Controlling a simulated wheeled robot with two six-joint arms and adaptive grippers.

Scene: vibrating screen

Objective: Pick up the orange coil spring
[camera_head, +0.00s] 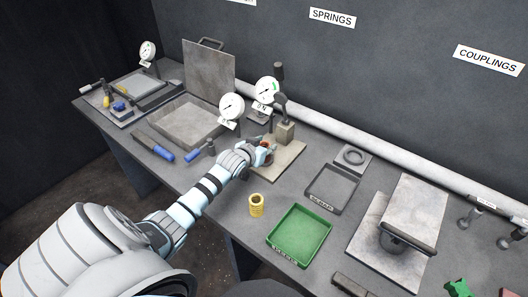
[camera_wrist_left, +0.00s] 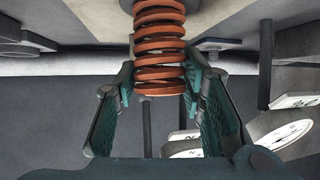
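The orange coil spring (camera_wrist_left: 160,50) fills the top middle of the left wrist view, its near end between my fingertips. In the head view only a bit of orange (camera_head: 267,146) shows at my left gripper (camera_head: 264,153), which is at the test stand's base plate (camera_head: 277,165). In the left wrist view the two green-padded fingers of my left gripper (camera_wrist_left: 158,82) stand on either side of the spring. I see almost no gap at the tips, but cannot tell whether they press on it. My right gripper is not in view.
The stand's post (camera_head: 285,133) and white dials (camera_head: 231,107) are close to my left gripper. A yellow spring (camera_head: 256,206), a green tray (camera_head: 327,222) and a grey tray (camera_head: 316,187) are to the front and right. A blue-handled tool (camera_head: 163,153) lies to the left.

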